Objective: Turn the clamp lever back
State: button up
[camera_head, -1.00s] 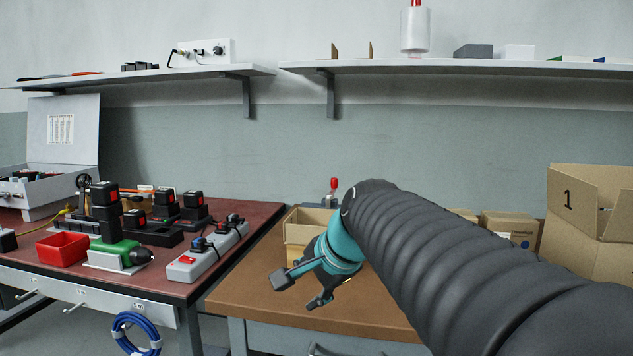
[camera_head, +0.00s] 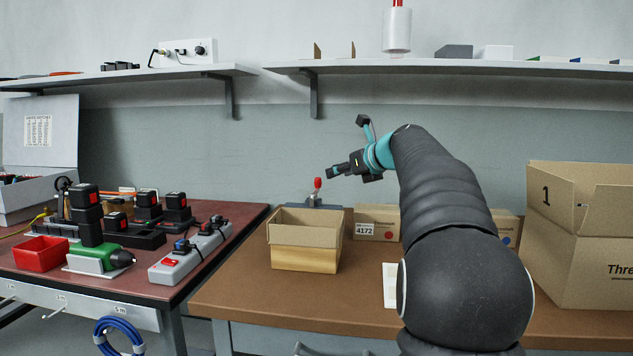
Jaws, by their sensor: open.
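The clamp lever (camera_head: 317,184) is a short upright lever with a red grip, at the back of the brown table (camera_head: 235,296). Its metal base (camera_head: 313,201) shows just behind the open cardboard box, partly hidden by it. My gripper (camera_head: 347,145) is open and empty, raised above and to the right of the red grip. Its fingers point left, one high and one low, and do not touch the lever.
The open cardboard box (camera_head: 305,255) stands in front of the clamp. A closed box marked 4172 (camera_head: 377,223) is to its right. A large box marked 1 (camera_head: 590,230) stands far right. A power strip (camera_head: 190,255) and a green drill (camera_head: 95,260) lie on the left table.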

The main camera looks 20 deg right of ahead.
aim_at(320, 179)
jog(key=x, duration=1.1)
jog(key=shift+f, duration=0.15)
grip_shut()
